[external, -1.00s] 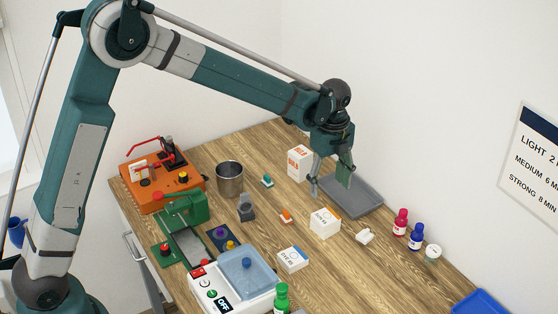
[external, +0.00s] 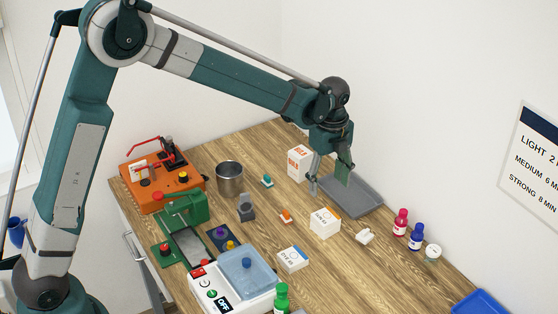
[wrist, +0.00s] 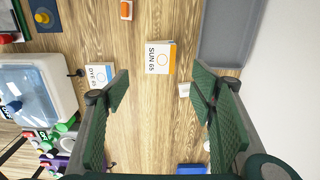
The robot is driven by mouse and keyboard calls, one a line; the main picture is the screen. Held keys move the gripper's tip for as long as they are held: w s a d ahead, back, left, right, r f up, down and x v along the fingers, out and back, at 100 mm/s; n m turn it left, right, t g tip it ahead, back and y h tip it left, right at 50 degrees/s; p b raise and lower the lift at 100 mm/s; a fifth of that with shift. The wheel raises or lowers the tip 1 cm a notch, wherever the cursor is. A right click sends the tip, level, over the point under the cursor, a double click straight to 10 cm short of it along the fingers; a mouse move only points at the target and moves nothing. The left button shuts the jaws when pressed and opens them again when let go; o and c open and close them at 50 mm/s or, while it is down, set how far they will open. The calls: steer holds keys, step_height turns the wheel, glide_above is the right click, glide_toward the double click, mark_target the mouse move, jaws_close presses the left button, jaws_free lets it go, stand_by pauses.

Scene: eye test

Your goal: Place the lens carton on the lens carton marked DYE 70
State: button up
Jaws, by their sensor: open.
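A white lens carton with an orange edge, marked SUN 65 (wrist: 158,58), stands on the wooden table; it also shows in the external view (external: 324,224). A second white carton with a blue edge, marked DYE (external: 292,260), lies to its lower left; its number is too small to read surely. It shows in the wrist view (wrist: 98,75), partly behind a finger. My gripper (external: 331,184) is open and empty, above the table near the grey tray. In the wrist view, the SUN carton appears between the spread fingers (wrist: 160,90), apart from them and farther down.
A grey tray (external: 371,204) lies right of my gripper. A taller white carton with red lettering (external: 298,164) stands behind. Red and blue bottles (external: 401,222) stand at right, a small white object (external: 365,236) nearer. A white device with a blue lid (external: 247,270) stands in front.

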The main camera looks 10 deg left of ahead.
steer(key=s+a+r+n+t, duration=0.1)
steer(key=a+r+n, duration=0.4)
steer(key=a, duration=0.6)
steer(key=s+a+r+n+t+h, duration=0.15)
steer(key=a+r+n, duration=0.25)
steer(key=a+r, duration=0.45)
steer(key=s+a+r+n+t, duration=0.1)
steer(key=a+r+n, duration=0.3)
steer(key=a, duration=0.9)
steer(key=s+a+n+t, duration=0.2)
steer(key=s+a+n, duration=0.5)
steer(key=s+a, duration=0.2)
steer(key=s+a+n+t+y, duration=0.1)
steer(key=s+a+n, duration=0.5)
steer(key=a, duration=0.8)
steer(key=shift+s+f+n+t, duration=0.25)
steer(key=shift+s+n+t, duration=0.15)
steer(key=shift+s, duration=1.35)
steer(key=shift+f+y, duration=0.1)
steer(key=shift+y, duration=0.15)
step_height(320, 180, down, 24)
steer(key=b, duration=2.4)
steer(key=shift+f+b, duration=0.25)
steer(key=shift+b, duration=0.15)
